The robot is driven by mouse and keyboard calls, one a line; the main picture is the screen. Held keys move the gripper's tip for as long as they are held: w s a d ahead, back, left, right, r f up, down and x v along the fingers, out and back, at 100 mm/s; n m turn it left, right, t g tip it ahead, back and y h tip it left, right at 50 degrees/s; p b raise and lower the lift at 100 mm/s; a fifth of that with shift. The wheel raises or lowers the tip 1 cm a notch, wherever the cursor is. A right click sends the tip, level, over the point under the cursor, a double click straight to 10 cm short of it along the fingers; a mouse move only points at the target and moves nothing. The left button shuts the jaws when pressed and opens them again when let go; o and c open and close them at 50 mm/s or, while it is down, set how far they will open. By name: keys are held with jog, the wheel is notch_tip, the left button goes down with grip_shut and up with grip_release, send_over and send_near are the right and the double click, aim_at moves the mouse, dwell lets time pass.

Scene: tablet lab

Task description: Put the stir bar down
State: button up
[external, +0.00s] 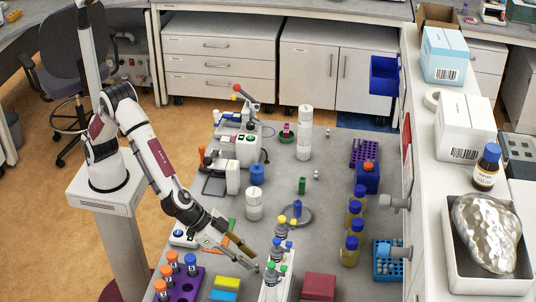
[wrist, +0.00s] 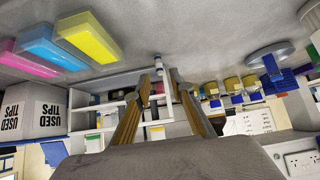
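My gripper (external: 250,260) is low over the bench, in front of the row of small bottles. In the wrist view, its two brown fingers (wrist: 160,76) stand apart with a gap between the tips. A small white piece with a dark band (wrist: 158,66) shows in that gap, and I see no finger touching it. A tiny pale spot (external: 256,268) lies by the fingertips in the external view. It is too small to tell whether either is the stir bar, which I cannot make out for sure.
Several capped bottles (external: 278,252) stand close right of my gripper. Sticky pads (external: 227,283) lie nearby, and a dark red block (external: 319,286) is at right. Bare bench shows around the block.

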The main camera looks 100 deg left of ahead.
jog(key=v, duration=0.7)
jog(key=shift+s+r, duration=0.2)
jog(key=shift+s, duration=0.05)
jog(key=shift+r, duration=0.1)
dwell(0.5)
jog(key=w+a+r+t+h, duration=0.1)
jog(key=a+r+h, duration=0.1)
jog(key=r, duration=0.5)
jog(key=a+r+t+h, duration=0.1)
jog(key=a+r+h, duration=0.15)
jog(key=r, duration=0.45)
jog(key=s+a+r+m+h, duration=0.2)
jog(key=s+a+r, duration=0.3)
jog(key=s, duration=0.1)
jog(key=s+a+f+n+g+y, duration=0.1)
jog(key=s+a+f, duration=0.4)
jog(key=s+a, duration=0.7)
jog(key=s+a+f+n+g+y, duration=0.1)
jog(key=s+a+f+g+y, duration=0.3)
jog(key=s+a, duration=0.8)
jog(key=s+f+y, duration=0.1)
jog(key=s, duration=0.3)
